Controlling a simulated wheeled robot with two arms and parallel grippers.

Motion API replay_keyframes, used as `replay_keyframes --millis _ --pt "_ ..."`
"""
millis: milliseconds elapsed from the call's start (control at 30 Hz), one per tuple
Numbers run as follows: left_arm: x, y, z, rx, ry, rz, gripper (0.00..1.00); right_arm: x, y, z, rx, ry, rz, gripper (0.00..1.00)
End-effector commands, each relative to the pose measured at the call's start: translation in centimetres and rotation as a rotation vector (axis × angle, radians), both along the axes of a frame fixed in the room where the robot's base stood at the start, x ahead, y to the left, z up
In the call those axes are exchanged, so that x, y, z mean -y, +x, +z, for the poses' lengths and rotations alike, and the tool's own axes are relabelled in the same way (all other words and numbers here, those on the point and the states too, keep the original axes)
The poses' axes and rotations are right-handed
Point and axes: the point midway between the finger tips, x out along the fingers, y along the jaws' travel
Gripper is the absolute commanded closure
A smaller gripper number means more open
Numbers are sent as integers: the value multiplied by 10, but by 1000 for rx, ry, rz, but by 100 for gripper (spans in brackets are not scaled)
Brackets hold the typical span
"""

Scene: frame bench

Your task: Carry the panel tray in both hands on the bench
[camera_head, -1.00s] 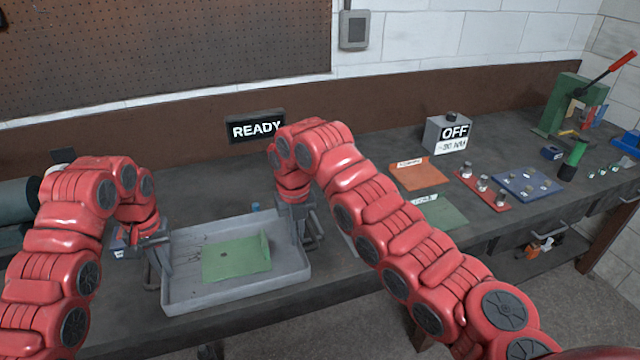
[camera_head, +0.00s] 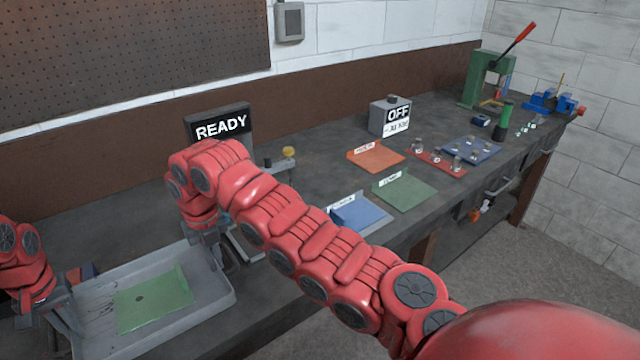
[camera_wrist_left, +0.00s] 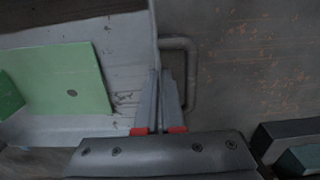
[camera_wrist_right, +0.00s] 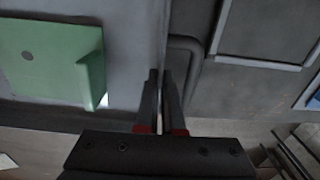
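The grey panel tray (camera_head: 207,275) is at lower left in the head view, with a green panel (camera_head: 150,302) lying in it. My left gripper (camera_head: 65,312) is at its left side and my right gripper (camera_head: 226,252) at its right side. In the left wrist view the fingers (camera_wrist_left: 161,80) are close together on the tray's side wall, next to a bar handle (camera_wrist_left: 190,75). In the right wrist view the fingers (camera_wrist_right: 160,82) close on the opposite wall the same way. I cannot tell whether the tray touches the bench.
A READY sign (camera_head: 220,126) stands behind the tray. To the right on the bench (camera_head: 310,180) lie blue (camera_head: 358,213), orange (camera_head: 376,157) and green (camera_head: 405,190) plates, an OFF box (camera_head: 388,116), and small-part holders. A green press (camera_head: 487,80) stands at the far end.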

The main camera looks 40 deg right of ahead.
Motion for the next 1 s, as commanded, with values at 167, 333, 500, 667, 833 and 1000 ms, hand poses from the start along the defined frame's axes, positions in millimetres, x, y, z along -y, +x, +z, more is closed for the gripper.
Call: replay_keyframes --millis 167,333,500,667,833,1000 --pt "-2 0 1 1 2 3 100 1 0 1 1 -1 -2 100" --pt "-2 0 -3 1 2 3 100 1 0 -3 1 -2 -2 100" --pt "-2 0 -12 1 2 3 100 1 0 -12 1 -2 -2 100" --pt "-2 0 -23 1 2 3 100 1 0 -24 1 -1 -2 100" --pt "-2 0 -36 1 2 3 100 1 0 -37 1 -2 -2 100" --pt "-2 0 -49 1 2 3 100 1 0 -49 1 -2 -2 100"
